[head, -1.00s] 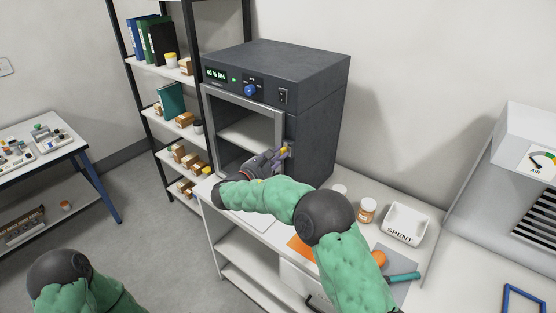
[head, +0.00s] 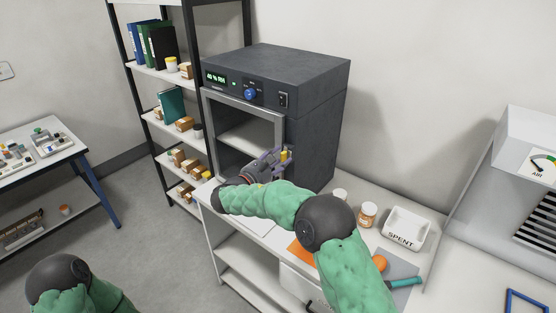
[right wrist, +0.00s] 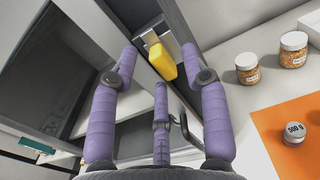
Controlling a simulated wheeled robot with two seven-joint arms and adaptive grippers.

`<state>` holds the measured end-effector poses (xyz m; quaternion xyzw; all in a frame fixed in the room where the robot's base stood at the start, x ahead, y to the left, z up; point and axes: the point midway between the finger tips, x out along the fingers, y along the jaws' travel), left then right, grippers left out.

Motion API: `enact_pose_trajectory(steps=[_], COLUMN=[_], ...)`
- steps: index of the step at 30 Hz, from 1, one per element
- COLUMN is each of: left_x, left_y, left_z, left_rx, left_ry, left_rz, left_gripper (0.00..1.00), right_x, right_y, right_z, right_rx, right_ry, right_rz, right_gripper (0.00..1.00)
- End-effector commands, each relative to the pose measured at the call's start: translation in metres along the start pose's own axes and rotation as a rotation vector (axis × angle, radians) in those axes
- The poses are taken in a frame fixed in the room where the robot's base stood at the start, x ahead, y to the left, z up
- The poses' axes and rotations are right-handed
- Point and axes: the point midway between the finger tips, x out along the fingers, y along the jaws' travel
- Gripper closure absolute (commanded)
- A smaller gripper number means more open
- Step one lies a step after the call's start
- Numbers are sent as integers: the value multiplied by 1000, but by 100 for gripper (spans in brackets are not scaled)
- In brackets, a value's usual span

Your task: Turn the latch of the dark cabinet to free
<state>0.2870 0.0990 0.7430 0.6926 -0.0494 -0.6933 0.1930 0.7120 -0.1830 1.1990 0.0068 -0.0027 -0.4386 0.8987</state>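The dark cabinet (head: 318,120) stands on the white bench, with a grey-framed glass door (head: 243,133) on its front. Its latch has a yellow handle (right wrist: 161,62) on a metal plate at the edge of the door; it also shows in the head view (head: 285,155). My right gripper (right wrist: 160,55) is at the latch, its purple fingers spread on either side of the yellow handle and one below it. I see no clear contact. In the head view the right gripper (head: 270,162) is in front of the door's lower right. My left gripper is out of view.
Jars (head: 367,214), a white SPENT tray (head: 405,229) and an orange mat (right wrist: 288,130) with a 500 g weight (right wrist: 294,132) lie right of the cabinet. A shelf rack (head: 160,73) stands to its left. A metal loop (right wrist: 183,127) is near the fingers.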

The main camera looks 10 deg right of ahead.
Motion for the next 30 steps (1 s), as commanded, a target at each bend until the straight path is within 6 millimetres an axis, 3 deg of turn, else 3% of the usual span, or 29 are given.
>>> enact_pose_trajectory(steps=[8, 21, 30], left_x=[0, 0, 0], left_y=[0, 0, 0], left_z=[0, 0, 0], left_rx=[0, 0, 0], left_ry=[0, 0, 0], left_rz=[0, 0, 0], left_gripper=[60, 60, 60], right_x=[-12, -94, -119], right_y=[1, 1, 0], right_z=[0, 0, 0], right_rx=[0, -1, 0], right_ry=[0, 0, 0], right_rz=[2, 3, 0], right_gripper=[54, 54, 54])
